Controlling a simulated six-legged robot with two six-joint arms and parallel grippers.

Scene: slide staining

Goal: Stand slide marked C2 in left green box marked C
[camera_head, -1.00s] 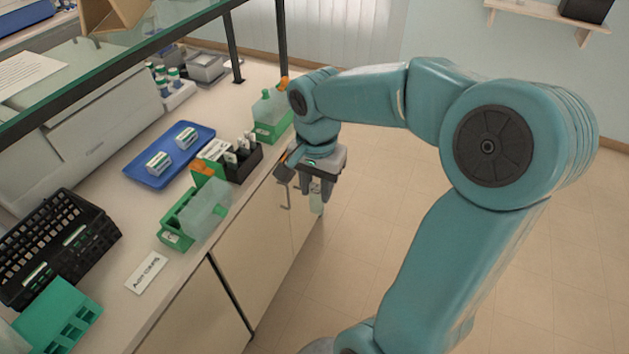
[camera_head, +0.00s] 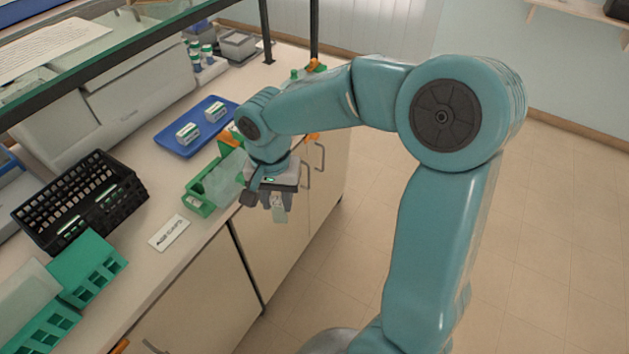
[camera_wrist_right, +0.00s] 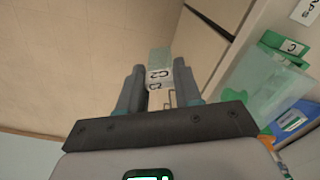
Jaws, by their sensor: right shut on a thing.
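My right gripper (camera_head: 277,208) is shut on a small glass slide (camera_head: 280,215), held off the counter's front edge, over the floor. In the right wrist view the slide (camera_wrist_right: 160,62) sits between the fingertips and its white end reads C2. A green box (camera_head: 198,206) with a translucent lid (camera_head: 222,184) stands near the counter's front edge, left of the gripper. In the right wrist view a green box marked C (camera_wrist_right: 293,48) shows at the right, apart from the slide. My arm hides part of the counter behind it. My left gripper is out of view.
A blue tray (camera_head: 168,139) with two small boxes lies behind the green box. A black rack (camera_head: 128,200), a teal rack (camera_head: 85,268) and a white label card (camera_head: 168,232) are at the left. A glass shelf (camera_head: 100,62) overhangs the back. Space before the counter is clear.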

